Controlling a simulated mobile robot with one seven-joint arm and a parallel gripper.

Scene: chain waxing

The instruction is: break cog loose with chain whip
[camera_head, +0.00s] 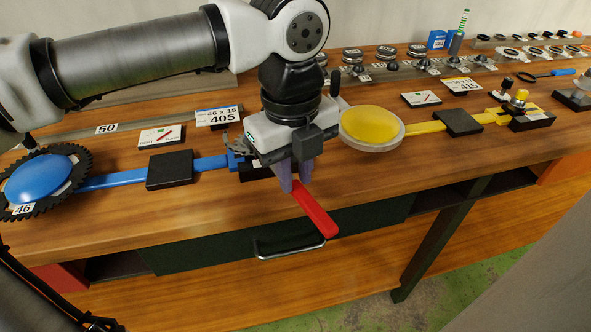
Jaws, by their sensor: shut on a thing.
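My gripper (294,184) is near the front of the wooden bench, pointing down, with its purple-grey fingers shut on a red-handled tool (317,213), which appears to be the chain whip. The red handle slants down to the right, and its end juts over the bench's front edge. The other end of the tool is hidden by my gripper. A small grey toothed part (240,146), perhaps the cog, shows just left of my gripper at the right end of a blue bar (112,179). My gripper hides much of it, so I cannot tell whether a chain is around it.
A large black chainring with a blue centre (40,180) lies at left. A yellow disc (371,124) and yellow bar (430,127) are close right of my gripper. Label cards (219,115) and several small parts line the back. A drawer handle (290,248) is below the front edge.

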